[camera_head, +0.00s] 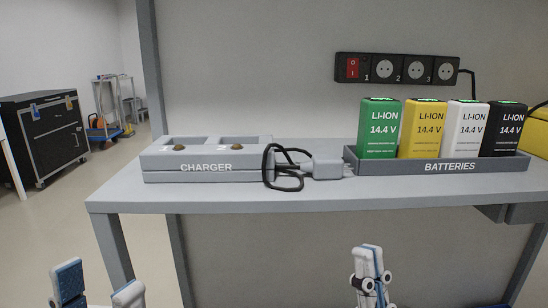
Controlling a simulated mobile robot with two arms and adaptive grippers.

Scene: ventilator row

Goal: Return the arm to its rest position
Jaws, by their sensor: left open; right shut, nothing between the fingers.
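My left gripper (98,290) is at the bottom left of the head view, in front of and below the table. Its two blue-and-white fingers stand apart, with nothing between them. My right gripper (369,268) is at the bottom, right of the middle, also below the table's front edge. Its fingers are together and hold nothing. Both grippers are apart from the table and everything on it. The rest of both arms is outside the view.
A grey table (240,199) carries a charger (160,163) with two empty bays, a plug (327,169) with black cable, and a batteries tray (499,166) holding green, yellow, white and black batteries. A power strip (397,69) is on the panel. A black cabinet (42,135) stands far left.

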